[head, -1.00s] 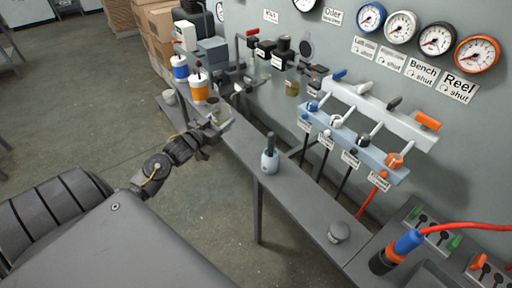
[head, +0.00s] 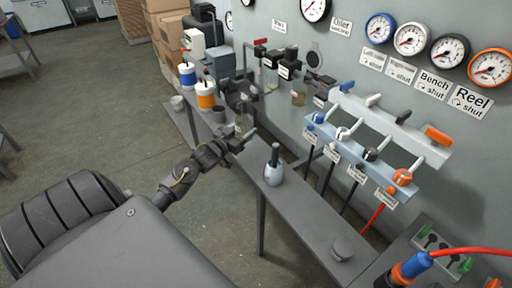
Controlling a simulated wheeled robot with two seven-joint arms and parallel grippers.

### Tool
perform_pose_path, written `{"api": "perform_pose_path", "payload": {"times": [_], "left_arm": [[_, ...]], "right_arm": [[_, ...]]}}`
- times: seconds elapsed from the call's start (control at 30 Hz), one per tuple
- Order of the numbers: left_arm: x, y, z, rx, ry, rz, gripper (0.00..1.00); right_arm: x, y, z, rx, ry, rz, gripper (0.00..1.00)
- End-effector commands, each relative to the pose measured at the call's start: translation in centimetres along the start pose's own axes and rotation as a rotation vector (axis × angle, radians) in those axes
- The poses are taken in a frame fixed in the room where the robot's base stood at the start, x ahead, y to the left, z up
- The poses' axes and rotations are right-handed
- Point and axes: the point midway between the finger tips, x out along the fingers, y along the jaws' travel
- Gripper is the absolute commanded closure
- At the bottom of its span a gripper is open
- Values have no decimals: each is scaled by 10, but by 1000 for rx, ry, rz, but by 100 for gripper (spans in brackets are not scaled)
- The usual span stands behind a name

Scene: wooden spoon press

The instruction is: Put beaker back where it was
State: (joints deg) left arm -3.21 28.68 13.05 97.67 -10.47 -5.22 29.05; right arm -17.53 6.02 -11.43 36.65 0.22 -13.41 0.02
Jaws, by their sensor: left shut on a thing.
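My left gripper (head: 247,137) is over the grey bench (head: 268,203), left of the grey flask-like bottle with a dark top. It is shut on a small clear beaker (head: 242,127), which shows only in part and blends into the bench behind it. I cannot tell whether the beaker touches the bench top. My right gripper is not in view.
The grey bottle (head: 274,168) stands close to the right of my gripper. An orange-and-white container (head: 206,96) and a blue-and-white one (head: 187,75) stand at the far end. A round grey weight-like object (head: 342,248) lies at the near end.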

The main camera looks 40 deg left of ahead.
Motion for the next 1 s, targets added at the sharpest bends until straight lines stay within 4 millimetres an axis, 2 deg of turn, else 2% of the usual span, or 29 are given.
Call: {"api": "perform_pose_path", "payload": {"times": [0.1,0.3,0.57,0.63,0.8,1.0], "left_arm": [[8,15,23,-3,-3,-2,69],[16,30,42,0,-1,-1,69],[19,35,49,-1,-2,0,69],[22,41,56,-2,-2,0,69],[22,40,80,0,-3,-1,69],[21,41,85,1,-1,0,69]], "right_arm": [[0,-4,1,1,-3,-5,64],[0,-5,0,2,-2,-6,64],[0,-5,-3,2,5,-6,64],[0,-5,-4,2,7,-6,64],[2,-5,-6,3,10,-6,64],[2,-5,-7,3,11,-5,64]]}}
